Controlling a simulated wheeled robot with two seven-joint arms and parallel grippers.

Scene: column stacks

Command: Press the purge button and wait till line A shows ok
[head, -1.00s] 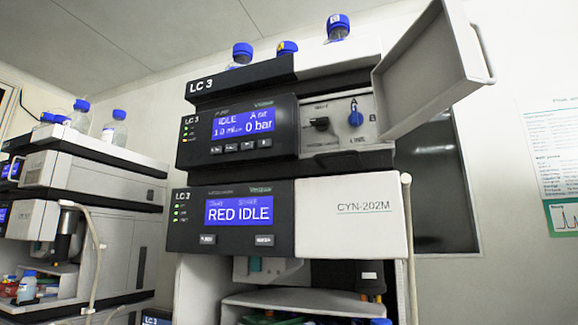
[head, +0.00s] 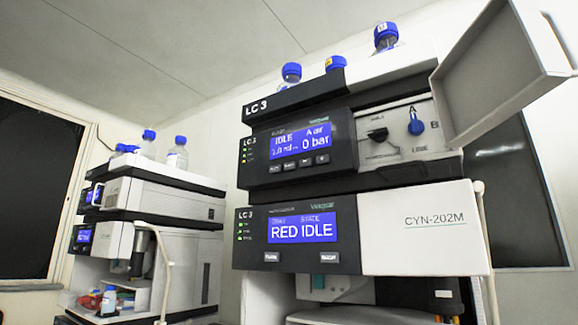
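The LC 3 stack stands at centre right in the head view. Its pump module (head: 256,180) has a blue display (head: 298,141) reading "IDLE", what looks like "A air", and "0 bar". A row of several small dark buttons (head: 305,163) sits under the display; their labels are too small to read, so I cannot tell which is purge. Right of it, an open panel shows a black knob (head: 377,135) and a blue line selector knob (head: 416,124) pointing up. Neither gripper is in view.
The pump's pale door (head: 505,75) swings open to the upper right and sticks out. The module below has a display (head: 302,229) reading "RED IDLE". Blue-capped bottles (head: 290,75) stand on top. A second instrument stack (head: 180,245) stands at the left.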

